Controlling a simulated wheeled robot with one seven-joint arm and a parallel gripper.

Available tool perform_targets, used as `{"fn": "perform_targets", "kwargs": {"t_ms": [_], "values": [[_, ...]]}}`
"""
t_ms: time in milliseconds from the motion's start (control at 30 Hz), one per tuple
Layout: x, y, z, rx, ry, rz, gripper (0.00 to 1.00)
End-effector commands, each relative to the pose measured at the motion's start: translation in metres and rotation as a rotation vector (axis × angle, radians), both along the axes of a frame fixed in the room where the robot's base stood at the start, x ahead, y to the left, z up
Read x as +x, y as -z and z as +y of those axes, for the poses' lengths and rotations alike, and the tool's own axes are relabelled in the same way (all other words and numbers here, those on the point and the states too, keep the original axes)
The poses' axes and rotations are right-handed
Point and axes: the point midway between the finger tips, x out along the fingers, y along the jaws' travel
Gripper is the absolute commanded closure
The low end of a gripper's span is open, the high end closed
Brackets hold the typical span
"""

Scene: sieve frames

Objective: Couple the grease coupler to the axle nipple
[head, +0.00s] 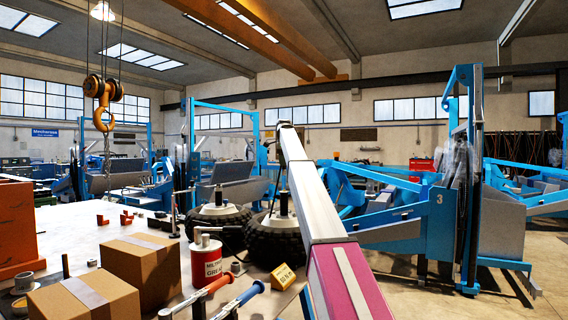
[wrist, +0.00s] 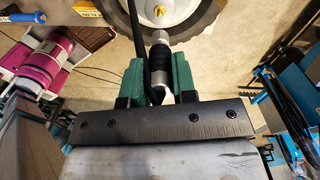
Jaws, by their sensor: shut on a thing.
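In the wrist view, my gripper (wrist: 162,68) has its two green fingers closed on the grease coupler (wrist: 159,55), a dark sleeve with a silver end. The silver end points up the picture, toward a pale round hub (wrist: 185,12) with a small brass-coloured fitting (wrist: 159,11) that looks like the axle nipple. The coupler tip appears just short of the fitting; I cannot judge the depth between them. A black hose (wrist: 135,25) runs beside the coupler. In the head view, two black tyres with pale hubs (head: 221,210) lie on the bench, and my arm hides the gripper.
An orange crane hook (head: 103,115) hangs at left. Blue lift frames (head: 410,222) stand behind.

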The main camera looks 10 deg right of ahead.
Motion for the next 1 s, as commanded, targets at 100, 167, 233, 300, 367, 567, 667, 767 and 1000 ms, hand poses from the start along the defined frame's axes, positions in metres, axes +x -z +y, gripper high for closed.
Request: {"fn": "perform_targets", "kwargs": {"t_ms": [100, 167, 233, 300, 367, 567, 667, 767, 1000], "values": [[0.0, 0.001, 0.0, -0.001, -0.001, 0.0, 1.0], [0.0, 0.002, 0.0, -0.001, -0.001, 0.0, 1.0], [0.0, 0.005, 0.0, -0.001, -0.001, 0.0, 1.0], [0.0, 0.009, 0.0, -0.001, -0.001, 0.001, 1.0], [0.0, 0.013, 0.0, -0.001, -0.001, 0.001, 1.0], [-0.001, 0.029, 0.0, -0.001, -0.002, 0.001, 1.0], [-0.001, 0.037, 0.0, -0.001, -0.002, 0.001, 1.0], [0.0, 0.044, 0.0, -0.001, -0.002, 0.0, 1.0], [0.0, 0.05, 0.0, -0.001, -0.002, 0.0, 1.0]]}}
